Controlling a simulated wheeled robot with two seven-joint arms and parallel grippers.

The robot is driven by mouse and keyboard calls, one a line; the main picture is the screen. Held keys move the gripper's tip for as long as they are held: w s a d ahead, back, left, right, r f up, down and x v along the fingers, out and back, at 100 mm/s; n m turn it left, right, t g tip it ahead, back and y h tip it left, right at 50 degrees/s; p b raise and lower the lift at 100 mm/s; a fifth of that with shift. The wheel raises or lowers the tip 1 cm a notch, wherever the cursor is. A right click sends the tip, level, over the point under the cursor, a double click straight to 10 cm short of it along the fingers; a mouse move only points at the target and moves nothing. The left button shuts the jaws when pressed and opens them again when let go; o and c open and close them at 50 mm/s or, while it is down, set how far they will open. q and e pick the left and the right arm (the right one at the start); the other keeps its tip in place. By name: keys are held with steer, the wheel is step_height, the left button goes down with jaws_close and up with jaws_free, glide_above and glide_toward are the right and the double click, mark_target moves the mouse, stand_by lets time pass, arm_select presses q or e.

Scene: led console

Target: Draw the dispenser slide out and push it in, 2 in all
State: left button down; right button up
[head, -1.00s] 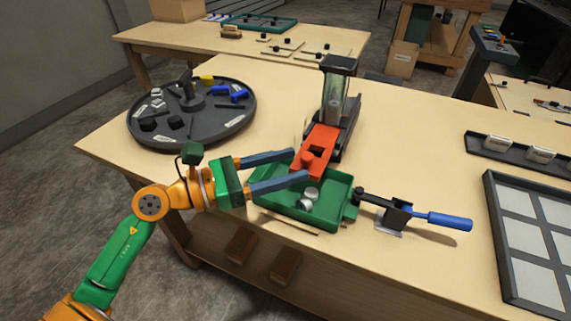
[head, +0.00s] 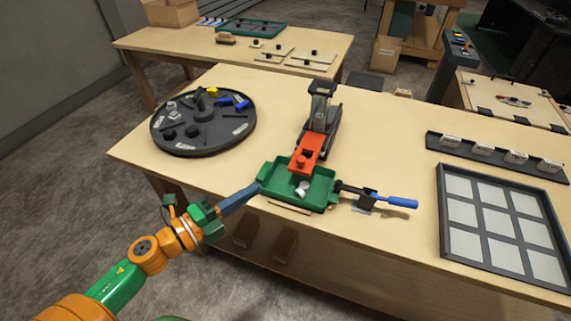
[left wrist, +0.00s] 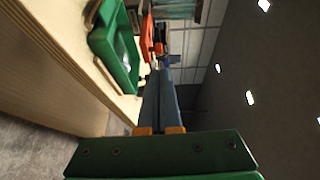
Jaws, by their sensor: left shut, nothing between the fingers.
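The dispenser (head: 322,108) stands on the table, an upright clear column on a dark base. Its red slide (head: 310,148) with a round knob (head: 299,160) sticks out at the front and reaches over the back edge of the green tray (head: 322,203). Whitish-silver pieces (head: 303,188) lie in the tray. My left gripper (head: 257,187) is shut and empty, its tips near the tray's left edge, apart from the slide. In the left wrist view its closed fingers (left wrist: 167,72) point toward the red slide (left wrist: 147,46), with the tray (left wrist: 112,40) to the left. My right gripper is out of view.
A round dark carousel (head: 203,140) with small parts stands to the left. A blue-handled lever (head: 397,202) sits right of the tray. A gridded panel (head: 447,230) and a labelled rack (head: 490,157) lie further right. Room is free in front of the carousel.

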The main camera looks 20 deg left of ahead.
mark_target(297, 162)
arm_select(q)
steer(key=p+x, duration=0.2)
steer(key=x, duration=0.8)
steer(key=shift+w+d+f, duration=0.15)
steer(key=shift+w+d, duration=0.05)
steer(key=shift+w, duration=0.35)
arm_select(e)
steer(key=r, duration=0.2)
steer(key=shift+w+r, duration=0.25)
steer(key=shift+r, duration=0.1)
arm_select(q)
steer(key=shift+s, duration=0.1)
